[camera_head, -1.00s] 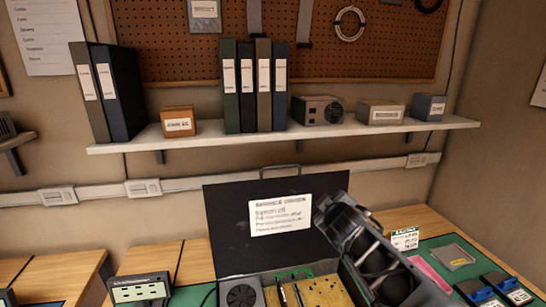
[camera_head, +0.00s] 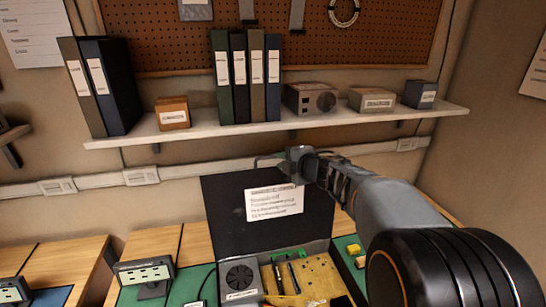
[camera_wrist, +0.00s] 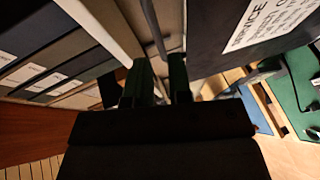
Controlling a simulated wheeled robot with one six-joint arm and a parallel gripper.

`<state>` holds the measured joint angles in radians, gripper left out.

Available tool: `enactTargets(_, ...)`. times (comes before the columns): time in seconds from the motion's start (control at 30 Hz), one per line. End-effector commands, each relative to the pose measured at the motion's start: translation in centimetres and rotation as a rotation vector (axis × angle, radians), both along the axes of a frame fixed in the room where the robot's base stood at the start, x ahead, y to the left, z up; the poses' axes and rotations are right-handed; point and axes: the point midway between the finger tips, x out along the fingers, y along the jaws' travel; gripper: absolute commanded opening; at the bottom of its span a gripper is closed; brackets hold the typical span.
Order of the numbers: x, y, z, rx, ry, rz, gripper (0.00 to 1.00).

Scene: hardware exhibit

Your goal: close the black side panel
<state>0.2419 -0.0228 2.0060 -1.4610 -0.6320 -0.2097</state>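The black side panel (camera_head: 228,222) stands upright like a raised lid at the back of an open case (camera_head: 338,272), with a white label on its face. My gripper (camera_head: 272,160) is at the panel's top edge, by its handle. In the wrist view, the panel (camera_wrist: 203,28) is on the right and a thin grey handle bar (camera_wrist: 154,28) runs down toward the gap between the fingers of my gripper (camera_wrist: 160,82). The fingers are apart. I cannot tell whether they touch the bar.
A shelf (camera_head: 240,137) with binders (camera_head: 240,90) and small boxes is above and behind the panel. The case holds a fan unit (camera_head: 240,276) and a tan board (camera_head: 312,280). A socket strip (camera_head: 146,272) stands to the left.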

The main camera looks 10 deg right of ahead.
Motion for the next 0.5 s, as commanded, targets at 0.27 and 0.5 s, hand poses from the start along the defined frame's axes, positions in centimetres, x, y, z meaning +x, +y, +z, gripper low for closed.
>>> enactTargets(0.27,3.7,1.7,-1.1,0.001,0.001,0.001,0.19)
enactTargets(0.5,5.1,2.2,-1.5,0.000,0.000,-0.001,0.19)
